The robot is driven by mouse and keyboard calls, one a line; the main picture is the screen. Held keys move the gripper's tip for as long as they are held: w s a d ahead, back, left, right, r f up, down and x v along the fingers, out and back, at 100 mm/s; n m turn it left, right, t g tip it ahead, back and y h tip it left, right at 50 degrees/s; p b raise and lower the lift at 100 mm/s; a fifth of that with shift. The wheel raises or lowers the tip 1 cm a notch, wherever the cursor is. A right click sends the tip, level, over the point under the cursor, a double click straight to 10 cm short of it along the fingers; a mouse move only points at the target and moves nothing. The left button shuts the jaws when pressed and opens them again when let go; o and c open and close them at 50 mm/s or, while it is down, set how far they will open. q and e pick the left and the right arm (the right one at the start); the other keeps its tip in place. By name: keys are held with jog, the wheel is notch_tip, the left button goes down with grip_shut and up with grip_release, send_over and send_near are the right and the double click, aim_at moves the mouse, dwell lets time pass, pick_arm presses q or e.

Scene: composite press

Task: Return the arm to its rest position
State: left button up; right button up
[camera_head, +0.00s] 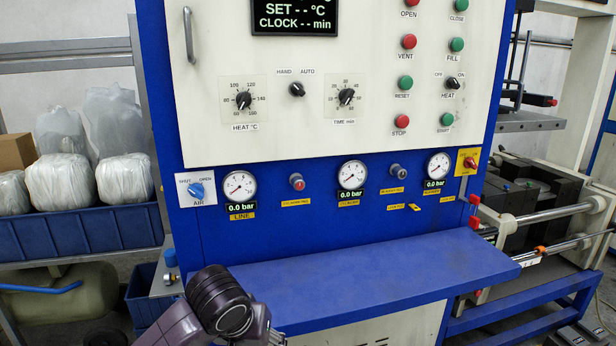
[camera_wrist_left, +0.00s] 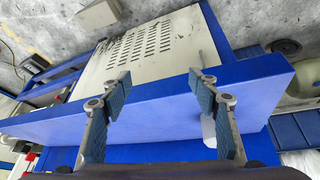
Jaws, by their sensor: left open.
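My left arm comes in at the bottom of the head view, in front of the blue press cabinet, with its dark purple links below the gauges. In the left wrist view my left gripper (camera_wrist_left: 160,88) is open, its two fingers spread wide with nothing between them. Behind the fingers lies the blue ledge (camera_wrist_left: 165,115) of the press, seen tilted; I cannot tell how far away it is. The same ledge (camera_head: 390,278) shows in the head view. My right gripper is in neither view.
Above the ledge are the control panel (camera_head: 370,122) and a row of gauges (camera_head: 351,174). A blue bin (camera_head: 85,228) with wrapped bundles stands on a rack at the left. Metal rods (camera_head: 548,213) and machinery are at the right. A vented pale panel (camera_wrist_left: 140,55) shows in the wrist view.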

pick_arm(q)
jog(key=s+d+f+m+h, duration=0.1)
jog(key=s+d+f, duration=0.1)
jog(key=s+f, duration=0.5)
jog(key=s+a+f+g+y, duration=0.1)
jog(key=s+a+f, duration=0.25)
jog(key=s, duration=0.35)
jog(key=s+a+f, duration=0.3)
jog(key=s+a, duration=0.1)
jog(key=s, duration=0.3)
jog(key=s+a+f+g+y, duration=0.1)
jog(key=s+a+f, duration=0.25)
jog(key=s, duration=0.45)
notch_tip(320, 180, down, 25)
jog(key=s+g, duration=0.1)
jog(key=s+a+f, duration=0.2)
jog(key=s+f, duration=0.6)
jog(key=s, duration=0.1)
jog(key=s+a+f+g, duration=0.1)
jog(key=s+f, duration=0.7)
jog(key=f, duration=0.1)
jog(key=shift+s+a+f+m, duration=0.15)
jog(key=shift+s+a+m, duration=0.2)
jog(key=shift+m, duration=0.05)
